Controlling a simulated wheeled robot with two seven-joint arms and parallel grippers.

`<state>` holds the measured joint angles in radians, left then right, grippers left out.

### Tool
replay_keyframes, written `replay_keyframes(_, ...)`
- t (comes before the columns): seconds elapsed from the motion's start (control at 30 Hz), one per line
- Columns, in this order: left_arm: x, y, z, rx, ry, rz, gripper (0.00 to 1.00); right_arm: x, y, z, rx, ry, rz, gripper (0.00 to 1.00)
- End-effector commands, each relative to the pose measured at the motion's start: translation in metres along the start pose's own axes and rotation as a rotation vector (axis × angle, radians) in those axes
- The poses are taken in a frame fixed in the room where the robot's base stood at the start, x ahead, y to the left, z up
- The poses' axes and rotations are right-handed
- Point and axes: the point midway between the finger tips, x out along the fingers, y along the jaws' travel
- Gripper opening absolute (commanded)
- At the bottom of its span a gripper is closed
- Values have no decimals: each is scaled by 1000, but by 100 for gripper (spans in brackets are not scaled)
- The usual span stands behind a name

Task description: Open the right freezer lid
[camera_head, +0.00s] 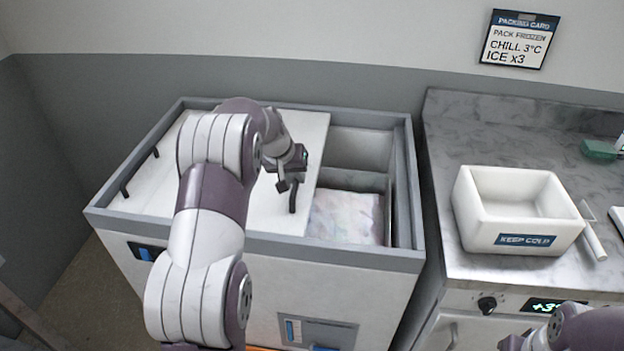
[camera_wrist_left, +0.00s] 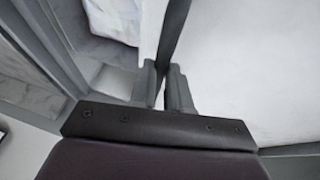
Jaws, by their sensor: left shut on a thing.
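The right freezer lid (camera_head: 309,142) is a white sliding panel, now lying toward the left over the other lid, with the right part of the freezer (camera_head: 262,247) uncovered. Its dark bar handle (camera_head: 293,198) stands near its right edge. My left gripper (camera_head: 289,184) is shut on that handle. In the left wrist view the two fingers (camera_wrist_left: 166,88) close around the dark handle bar (camera_wrist_left: 174,35), with the white lid (camera_wrist_left: 245,65) to the right. My left arm hides part of the lids. My right gripper is not seen; only part of my right arm shows at the lower right.
The open bay shows an inner divider (camera_head: 352,179) and a pale, frosty-looking content (camera_head: 345,217). Another dark handle (camera_head: 139,172) is at the left lid. Right of the freezer, a marble counter (camera_head: 460,135) holds a white KEEP COLD box (camera_head: 485,215) and a scoop-like tool (camera_head: 593,240).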

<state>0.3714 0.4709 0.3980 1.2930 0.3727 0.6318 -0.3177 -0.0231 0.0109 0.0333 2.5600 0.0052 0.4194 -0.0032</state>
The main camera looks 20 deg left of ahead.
Motion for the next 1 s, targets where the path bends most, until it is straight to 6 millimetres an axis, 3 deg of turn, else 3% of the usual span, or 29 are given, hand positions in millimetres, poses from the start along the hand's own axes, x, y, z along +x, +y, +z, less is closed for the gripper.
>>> replay_keyframes(0.47, -4, -6, -3, 0, 5, 0, 0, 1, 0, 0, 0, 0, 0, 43)
replay_keyframes(0.5, -4, -6, -3, 0, 5, 0, 30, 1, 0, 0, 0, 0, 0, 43)
replay_keyframes(0.53, -4, -6, -3, 0, 5, 0, 39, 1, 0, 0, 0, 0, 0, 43)
replay_keyframes(0.57, -4, -6, -2, 0, 5, 0, 42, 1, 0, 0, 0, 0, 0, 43)
replay_keyframes(0.87, -5, -6, -2, 0, 3, 0, 42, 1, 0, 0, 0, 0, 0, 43)
replay_keyframes(1.0, -29, -6, -2, 0, 7, 0, 42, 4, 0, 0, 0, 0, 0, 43)
